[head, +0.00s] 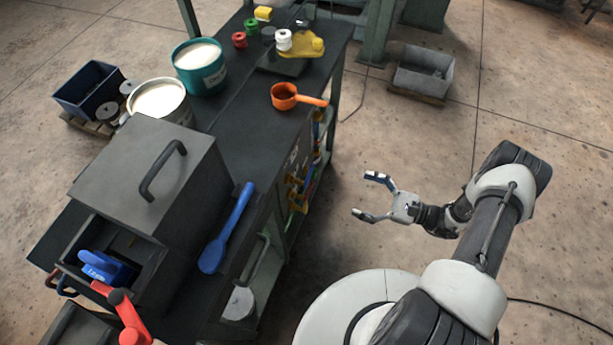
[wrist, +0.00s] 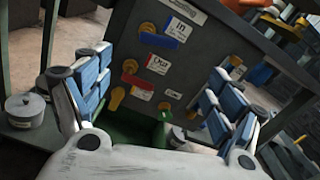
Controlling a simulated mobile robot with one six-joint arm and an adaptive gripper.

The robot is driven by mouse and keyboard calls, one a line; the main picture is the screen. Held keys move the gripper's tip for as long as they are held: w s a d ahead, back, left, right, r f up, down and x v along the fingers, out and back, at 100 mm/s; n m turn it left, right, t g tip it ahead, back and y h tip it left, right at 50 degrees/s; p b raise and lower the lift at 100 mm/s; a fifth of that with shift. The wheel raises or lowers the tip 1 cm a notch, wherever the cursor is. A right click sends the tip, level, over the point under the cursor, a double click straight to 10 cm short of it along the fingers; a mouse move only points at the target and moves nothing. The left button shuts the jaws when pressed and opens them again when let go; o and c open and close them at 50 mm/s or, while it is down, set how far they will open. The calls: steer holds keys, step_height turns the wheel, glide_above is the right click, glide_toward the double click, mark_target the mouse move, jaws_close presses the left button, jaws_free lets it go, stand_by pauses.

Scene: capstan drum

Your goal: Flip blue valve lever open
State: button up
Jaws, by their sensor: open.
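The blue valve lever (wrist: 160,40) shows in the wrist view as a short, roughly level bar on a dark upright panel (wrist: 215,55), beside a label reading "In". A red lever (wrist: 138,82) sits below it, beside another label. My gripper (head: 366,196) is open and empty in the head view, to the right of the bench and apart from it. In the wrist view its two blue-padded fingers frame the panel from left and right, touching neither lever. In the head view the panel is seen nearly edge-on, so the levers are hard to tell apart.
The bench (head: 252,145) carries a grey box, paint cans, an orange scoop (head: 290,97) and a blue spoon (head: 228,228). Yellow fittings (wrist: 117,98) lie near the levers. A lidded pot (wrist: 25,108) stands at left. Open floor lies between gripper and bench.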

mark_target(310, 176)
steer(key=b+x, duration=0.1)
steer(key=x, duration=1.6)
steer(key=shift+a+b, duration=0.1)
steer(key=shift+b, duration=0.2)
